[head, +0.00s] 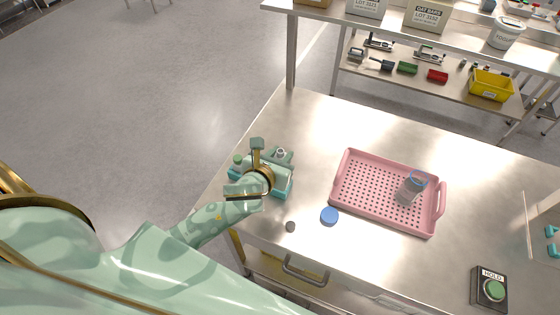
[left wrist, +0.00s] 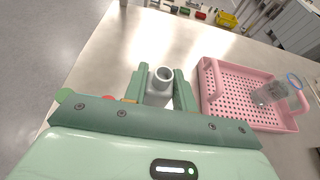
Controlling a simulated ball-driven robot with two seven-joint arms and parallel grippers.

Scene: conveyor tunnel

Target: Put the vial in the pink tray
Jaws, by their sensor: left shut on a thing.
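My left gripper (head: 279,158) is over the left part of the steel table. It is shut on a pale, open-mouthed vial (left wrist: 162,77), which stands between the two green fingers in the left wrist view; its rim also shows in the head view (head: 281,152). The vial's lower part is hidden. The pink tray (head: 362,208) lies to the right of the gripper, apart from it, with a perforated floor and raised end handles. It also shows in the left wrist view (left wrist: 206,97). My right gripper is not in view.
A clear container with a blue rim (head: 409,190) is in the tray's right part. A teal rack (head: 277,192) is partly hidden under my gripper. A blue lid (head: 329,216) and a grey disc (head: 290,227) lie in front. A HOLD button box (head: 490,289) is at right.

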